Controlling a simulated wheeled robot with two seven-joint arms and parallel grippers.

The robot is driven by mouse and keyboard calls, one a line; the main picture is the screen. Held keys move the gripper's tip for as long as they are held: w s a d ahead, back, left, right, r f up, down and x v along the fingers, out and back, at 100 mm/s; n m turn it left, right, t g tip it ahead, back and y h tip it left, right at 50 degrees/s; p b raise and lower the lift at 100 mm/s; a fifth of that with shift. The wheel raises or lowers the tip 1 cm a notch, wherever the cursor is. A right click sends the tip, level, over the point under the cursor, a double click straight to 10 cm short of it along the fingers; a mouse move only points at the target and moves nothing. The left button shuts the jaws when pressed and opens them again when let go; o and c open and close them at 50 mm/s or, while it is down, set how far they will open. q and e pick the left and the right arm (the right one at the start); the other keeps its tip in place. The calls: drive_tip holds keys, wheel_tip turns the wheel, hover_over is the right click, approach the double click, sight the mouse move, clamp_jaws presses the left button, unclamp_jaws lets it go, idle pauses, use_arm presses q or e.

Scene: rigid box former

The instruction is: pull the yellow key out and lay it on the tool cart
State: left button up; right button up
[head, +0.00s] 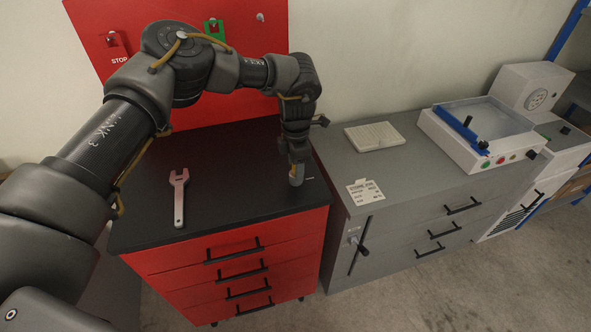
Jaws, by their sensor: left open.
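The tool cart (235,206) is red with a black top and several drawers, and stands in the middle of the head view. My left gripper (296,182) points down at the right part of the cart top, close to the surface. It is open. A small yellowish patch (296,171) shows at its fingers; I cannot tell whether it is the yellow key or part of the gripper. A tiny pale mark (310,178) lies beside it on the top. No yellow key shows clearly elsewhere. My right gripper is out of view.
A pink wrench (179,197) lies on the cart's left part. Behind is a red panel (270,65) with a STOP fitting (116,44) and green plate (216,28), partly covered by my arm. A grey cabinet (400,185) with papers and a machine stands right.

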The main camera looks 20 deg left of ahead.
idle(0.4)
use_arm(q)
clamp_jaws()
drive_tip(key=shift+r, duration=0.15)
drive_tip(key=shift+r+p, duration=2.25)
drive_tip(key=shift+r, duration=0.65)
